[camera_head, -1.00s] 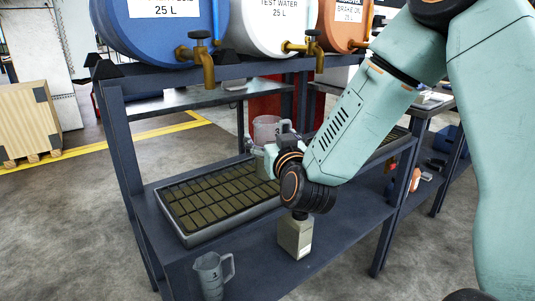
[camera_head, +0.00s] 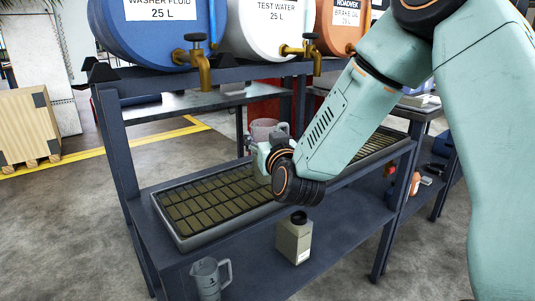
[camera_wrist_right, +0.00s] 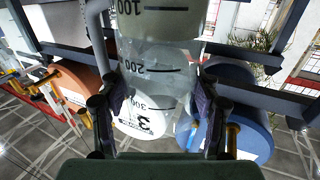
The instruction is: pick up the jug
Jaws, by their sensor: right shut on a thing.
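A clear measuring jug (camera_head: 264,129) with a handle stands out above the drip tray's grating in the head view, partly hidden behind my right wrist. The right gripper (camera_head: 262,156) also shows in the head view at the jug's near side. Whether the jug's base touches the grating is hidden. My left gripper is not in view.
The long drip tray (camera_head: 186,239) lies on the rack's shelf. A second grey jug (camera_head: 207,279) and a square bottle (camera_head: 294,241) stand lower down. Blue (camera_head: 150,35), white and orange barrels with brass taps (camera_head: 196,60) hang over the tray. Rack posts flank it.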

